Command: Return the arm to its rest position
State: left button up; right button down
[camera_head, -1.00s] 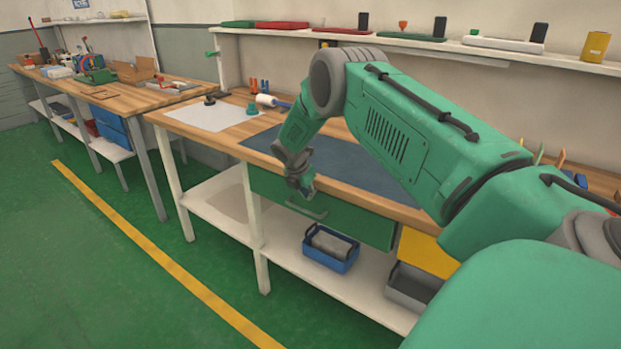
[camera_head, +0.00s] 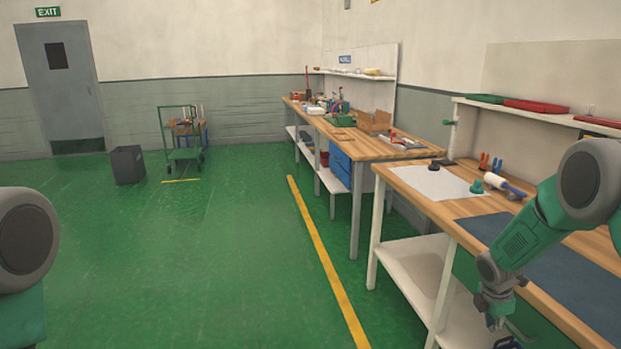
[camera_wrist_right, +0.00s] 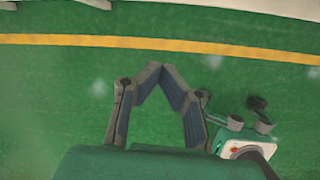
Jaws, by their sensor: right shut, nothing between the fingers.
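My right arm comes in from the right in the head view, bent at the elbow and hanging down in front of the near workbench (camera_head: 440,205). My right gripper (camera_head: 497,318) points down beside the bench's front edge. In the right wrist view the two fingers (camera_wrist_right: 161,72) come together at their tips, with nothing between them and green floor beyond. A rounded part of my left arm shows at the lower left of the head view. My left gripper is out of frame.
The near bench carries a white sheet (camera_head: 432,182), a dark mat (camera_head: 560,270) and small tools. A farther bench (camera_head: 345,147) holds boxes. A green cart (camera_head: 182,140) and dark bin (camera_head: 127,165) stand on open green floor (camera_head: 200,250) left of the yellow line (camera_head: 325,260).

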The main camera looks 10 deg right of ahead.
jog(key=s+a+f+m+y+b, duration=0.1)
jog(key=s+a+f+m+y, duration=0.1)
jog(key=s+a+f+m, duration=0.5)
jog(key=s+a+f+y+b, duration=0.1)
jog(key=s+a+f, duration=0.3)
jog(key=s+a, duration=0.65)
jog(key=s+a+r+m+b, duration=0.1)
jog(key=s+a+m, duration=0.3)
jog(key=s, duration=0.5)
jog(key=s+a+m, duration=0.3)
jog(key=s+m, duration=0.2)
jog(key=s, duration=0.3)
jog(key=shift+s+a+r+b, duration=0.35)
